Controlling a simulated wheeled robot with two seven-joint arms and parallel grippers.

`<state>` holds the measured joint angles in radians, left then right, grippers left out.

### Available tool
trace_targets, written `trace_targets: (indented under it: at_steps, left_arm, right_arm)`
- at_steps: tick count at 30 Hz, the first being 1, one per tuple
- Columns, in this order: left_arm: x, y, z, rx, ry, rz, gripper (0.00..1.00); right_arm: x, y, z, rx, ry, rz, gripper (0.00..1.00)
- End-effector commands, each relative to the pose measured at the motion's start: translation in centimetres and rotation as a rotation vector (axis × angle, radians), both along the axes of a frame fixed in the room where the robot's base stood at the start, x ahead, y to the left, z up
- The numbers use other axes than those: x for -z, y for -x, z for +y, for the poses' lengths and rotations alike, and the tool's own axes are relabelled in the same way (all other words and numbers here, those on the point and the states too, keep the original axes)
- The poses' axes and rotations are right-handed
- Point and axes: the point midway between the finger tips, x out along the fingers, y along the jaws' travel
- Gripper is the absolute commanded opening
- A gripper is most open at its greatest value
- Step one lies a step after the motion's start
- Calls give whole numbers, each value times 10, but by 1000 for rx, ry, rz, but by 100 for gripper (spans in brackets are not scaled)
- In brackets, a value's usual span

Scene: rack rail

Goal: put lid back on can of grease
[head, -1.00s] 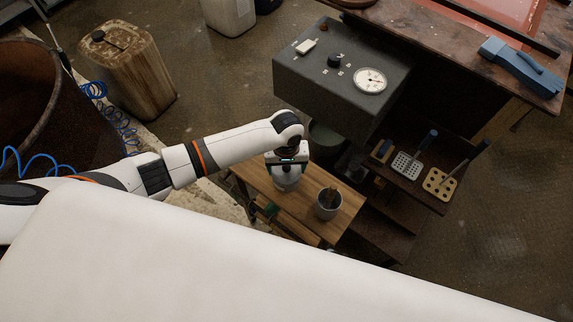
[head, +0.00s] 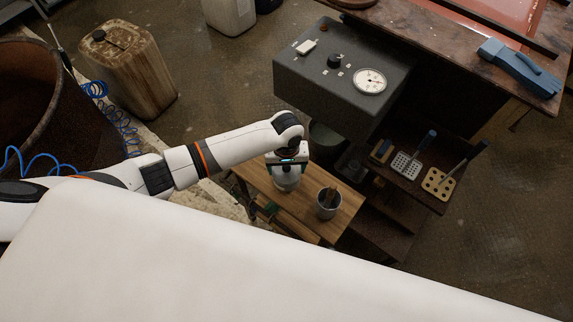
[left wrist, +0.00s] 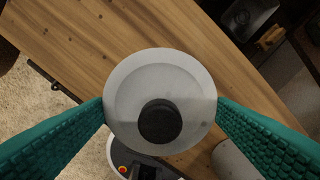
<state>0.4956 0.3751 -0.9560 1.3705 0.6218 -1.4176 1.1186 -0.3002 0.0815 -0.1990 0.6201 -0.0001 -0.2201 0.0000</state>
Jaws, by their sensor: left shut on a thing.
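A round pale grey lid (left wrist: 136,86) with a black knob (left wrist: 160,121) shows face-on in the left wrist view. The two teal fingers of my left gripper (left wrist: 160,100) are shut on its opposite sides. In the head view my left gripper (head: 287,165) points down over the small wooden bench (head: 254,181). A pale, can-like shape (head: 287,183) shows just below the fingers. I cannot tell whether the lid rests on the can or hangs just above it, since the lid hides what is under it in the wrist view. My right gripper is not in view.
A grey metal cup (head: 326,208) with a brush in it stands on the bench, right of my left gripper. A grey box with a gauge (head: 340,75) stands behind. A dark shelf (head: 432,197) with tools is on the right. My white body covers the foreground.

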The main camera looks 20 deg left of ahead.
Motion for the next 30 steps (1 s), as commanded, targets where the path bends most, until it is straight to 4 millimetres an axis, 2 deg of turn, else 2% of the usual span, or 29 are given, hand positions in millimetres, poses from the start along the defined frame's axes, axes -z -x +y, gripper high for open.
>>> trace_targets:
  at_steps: [30]
  left_arm:
    - [3,-1,0,0,0,-2,55]
  right_arm:
    - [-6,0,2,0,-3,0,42]
